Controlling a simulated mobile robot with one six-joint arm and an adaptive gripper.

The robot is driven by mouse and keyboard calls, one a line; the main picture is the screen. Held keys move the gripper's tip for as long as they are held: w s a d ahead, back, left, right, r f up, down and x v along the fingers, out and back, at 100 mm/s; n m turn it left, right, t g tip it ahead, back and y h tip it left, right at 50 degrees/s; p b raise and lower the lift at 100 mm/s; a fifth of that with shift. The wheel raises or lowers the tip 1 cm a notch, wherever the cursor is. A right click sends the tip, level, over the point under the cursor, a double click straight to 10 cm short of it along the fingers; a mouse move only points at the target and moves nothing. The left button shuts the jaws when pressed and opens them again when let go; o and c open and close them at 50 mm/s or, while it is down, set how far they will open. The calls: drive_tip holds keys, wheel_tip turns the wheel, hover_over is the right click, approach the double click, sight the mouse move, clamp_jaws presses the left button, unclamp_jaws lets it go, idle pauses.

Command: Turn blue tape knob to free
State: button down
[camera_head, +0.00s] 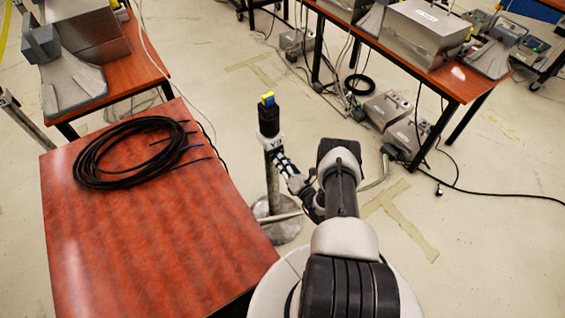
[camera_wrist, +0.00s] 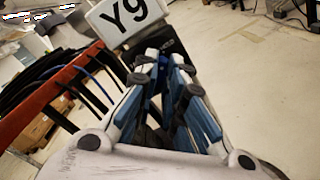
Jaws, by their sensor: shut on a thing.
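My gripper (camera_head: 277,157) is at a black device (camera_head: 268,121) on top of a metal post, just below its white label. In the wrist view, my gripper (camera_wrist: 161,66) has its two blue-padded fingers close together under a white plate marked Y9 (camera_wrist: 126,14). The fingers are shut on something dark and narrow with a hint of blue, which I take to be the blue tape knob. It is mostly hidden between the fingers, and its turned position cannot be read. The device has a blue and yellow top (camera_head: 267,98).
A reddish wooden table (camera_head: 130,245) with a coil of black cable (camera_head: 84,163) stands left of the post. The post's round base (camera_head: 281,231) is on the floor. Another table (camera_head: 452,82) with grey boxes stands behind right. Cables lie on the floor there.

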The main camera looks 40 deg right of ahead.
drive_tip(key=shift+n, duration=0.3)
drive_tip(key=shift+n+b, duration=2.25)
drive_tip(key=shift+n, duration=6.35)
drive_tip(key=c, duration=1.7)
unclamp_jaws()
